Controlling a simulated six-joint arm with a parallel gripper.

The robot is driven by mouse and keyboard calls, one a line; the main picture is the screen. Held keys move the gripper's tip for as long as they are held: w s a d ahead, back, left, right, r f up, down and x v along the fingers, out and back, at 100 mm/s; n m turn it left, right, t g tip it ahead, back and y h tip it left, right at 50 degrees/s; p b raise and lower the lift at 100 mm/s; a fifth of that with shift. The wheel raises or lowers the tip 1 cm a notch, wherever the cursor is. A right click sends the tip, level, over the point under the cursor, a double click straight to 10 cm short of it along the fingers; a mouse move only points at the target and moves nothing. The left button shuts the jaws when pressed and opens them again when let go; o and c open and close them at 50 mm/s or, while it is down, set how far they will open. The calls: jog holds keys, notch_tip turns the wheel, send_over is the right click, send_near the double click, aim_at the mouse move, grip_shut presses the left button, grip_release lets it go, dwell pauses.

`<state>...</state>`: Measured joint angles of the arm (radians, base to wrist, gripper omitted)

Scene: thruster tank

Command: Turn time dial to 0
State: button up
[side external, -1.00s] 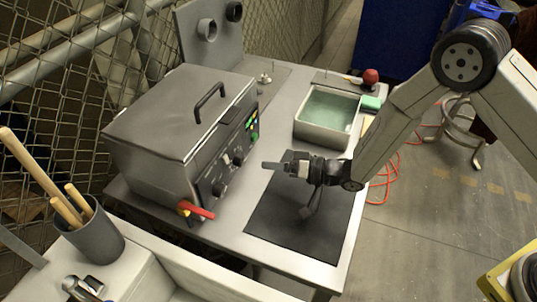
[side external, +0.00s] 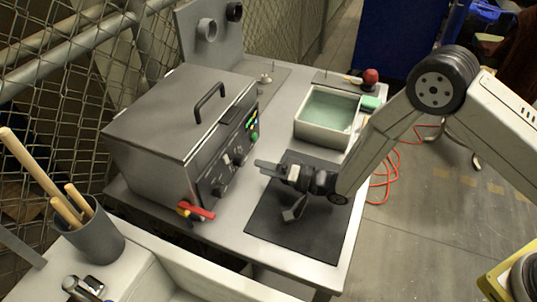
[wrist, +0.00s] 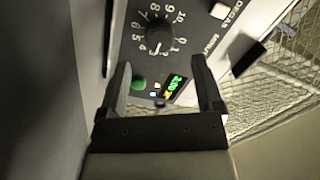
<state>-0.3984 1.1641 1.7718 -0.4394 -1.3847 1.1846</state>
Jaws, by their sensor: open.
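The tank (side external: 175,125) is a grey metal box with a lid handle and a control panel on its front right side. In the wrist view, the time dial (wrist: 159,36) is a dark ribbed knob in a ring of numbers, with lettering like "MINUT" beside it. Its white mark points downward in the picture, between the 3 and the 1. In the side view two dark knobs show on the panel, small and hard to read. My gripper (wrist: 162,78) is open and empty. It also shows in the side view (side external: 264,168), in front of the panel and apart from it.
The panel has a green button (wrist: 138,83), a lit green display (wrist: 176,83) and a white button (wrist: 219,11). A red-handled valve (side external: 200,212) sticks out low at the tank's near corner. A dark mat (side external: 310,230) lies below my gripper. A basin of greenish liquid (side external: 297,128) stands behind.

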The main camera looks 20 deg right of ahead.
aim_at(244, 162)
jog(key=shift+x, duration=2.35)
grip_shut()
